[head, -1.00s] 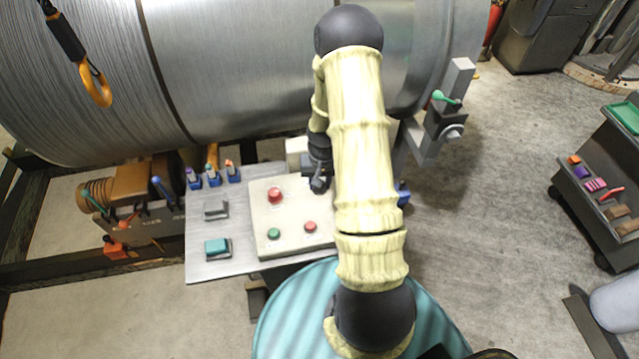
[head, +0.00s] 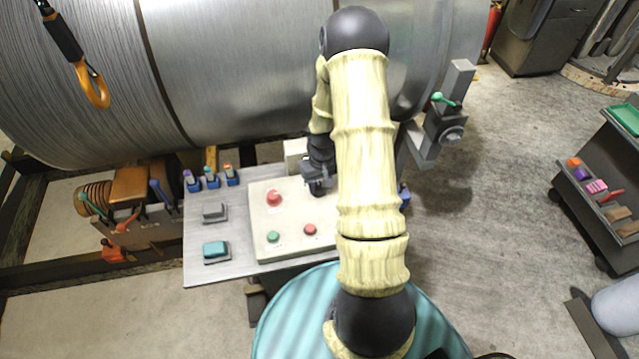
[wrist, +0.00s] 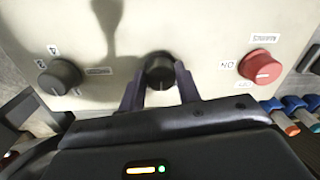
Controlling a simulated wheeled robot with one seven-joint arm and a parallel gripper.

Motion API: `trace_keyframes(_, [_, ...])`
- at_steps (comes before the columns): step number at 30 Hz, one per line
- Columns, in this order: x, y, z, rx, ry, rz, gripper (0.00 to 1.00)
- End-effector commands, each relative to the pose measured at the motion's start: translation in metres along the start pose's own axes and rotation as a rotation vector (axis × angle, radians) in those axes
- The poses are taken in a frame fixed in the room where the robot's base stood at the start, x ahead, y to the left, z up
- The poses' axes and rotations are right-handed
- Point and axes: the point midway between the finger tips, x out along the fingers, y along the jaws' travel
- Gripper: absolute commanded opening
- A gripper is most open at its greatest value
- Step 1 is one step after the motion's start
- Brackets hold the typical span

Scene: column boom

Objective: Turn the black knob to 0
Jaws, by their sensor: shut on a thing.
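A black knob (wrist: 159,68) sits on the pale control panel, between the two fingers of my gripper (wrist: 159,84) in the wrist view. The fingers are shut on its sides. Any pointer mark or scale around this knob is hard to make out. In the head view my gripper (head: 316,185) is at the right part of the panel (head: 258,225), and the knob is hidden under it and my arm. A second black knob (wrist: 60,76) with a 3 and a 4 beside it stands to the left in the wrist view.
A red knob (wrist: 261,67) stands right of the held knob in the wrist view. In the head view, red (head: 310,229) and green (head: 272,236) buttons are on the panel. A large metal drum (head: 250,70) lies behind it. An orange hook (head: 95,88) hangs at upper left.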

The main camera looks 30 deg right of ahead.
Motion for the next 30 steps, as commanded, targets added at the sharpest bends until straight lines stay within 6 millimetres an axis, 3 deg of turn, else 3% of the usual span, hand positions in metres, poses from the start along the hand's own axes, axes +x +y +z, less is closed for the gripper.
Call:
trace_keyframes(1, [-0.001,0.0,-0.001,0.0,0.002,0.0,0.39])
trace_keyframes(3, [-0.001,0.0,-0.001,0.0,0.002,0.0,0.53])
trace_keyframes(4, [-0.001,0.0,-0.001,0.0,0.002,0.0,0.55])
trace_keyframes(17, [-0.008,0.003,-0.001,0.006,0.003,0.001,0.55])
trace_keyframes(30, [-0.071,0.001,-0.002,0.003,0.006,0.002,0.55])
